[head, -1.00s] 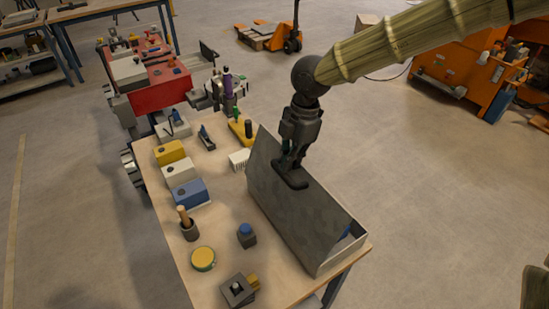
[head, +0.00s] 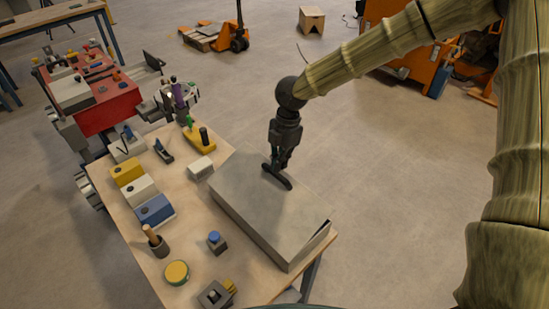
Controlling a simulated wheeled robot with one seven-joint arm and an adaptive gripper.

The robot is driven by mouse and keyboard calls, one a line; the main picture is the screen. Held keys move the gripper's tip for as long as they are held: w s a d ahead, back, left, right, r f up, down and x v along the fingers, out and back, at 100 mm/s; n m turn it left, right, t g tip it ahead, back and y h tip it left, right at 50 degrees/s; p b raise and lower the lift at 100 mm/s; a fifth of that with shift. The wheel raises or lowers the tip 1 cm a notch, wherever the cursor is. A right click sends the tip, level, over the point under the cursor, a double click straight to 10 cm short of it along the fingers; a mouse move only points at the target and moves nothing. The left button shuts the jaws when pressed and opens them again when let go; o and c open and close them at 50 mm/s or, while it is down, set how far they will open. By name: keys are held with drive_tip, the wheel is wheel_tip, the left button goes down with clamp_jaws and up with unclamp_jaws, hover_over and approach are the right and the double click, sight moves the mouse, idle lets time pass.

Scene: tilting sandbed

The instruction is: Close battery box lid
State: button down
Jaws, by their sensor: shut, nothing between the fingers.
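The battery box (head: 246,231) stands at the right side of the wooden workbench. Its grey lid (head: 255,198) lies nearly flat over the box, with a small dark gap showing at the near right corner. The inside of the box is hidden under the lid. My gripper (head: 277,177) points down at the far right part of the lid. Its fingers are shut and empty, and the tips appear to touch the lid's top or sit just above it.
Yellow, white and blue blocks (head: 155,210) line the bench's left side. A small white block (head: 201,168) sits near the box's far end. A blue-topped bottle (head: 216,242), a round yellow tin (head: 176,272) and a pot with a wooden handle (head: 156,244) stand left of the box.

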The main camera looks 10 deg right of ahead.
sight(284, 172)
drive_tip(key=d+f, duration=0.1)
drive_tip(key=w+d+f, duration=0.1)
drive_tip(key=f, duration=0.1)
drive_tip(key=shift+w+d+f, duration=0.1)
drive_tip(key=shift+w+d+f+g+y+p, duration=0.15)
drive_tip(key=shift+w+d+f+y+p, duration=0.15)
drive_tip(key=shift+f, duration=0.3)
drive_tip(key=shift+w+d+f+g+y+p, duration=0.1)
drive_tip(key=shift+d+f+g+y, duration=0.05)
drive_tip(key=shift+f+y, duration=0.35)
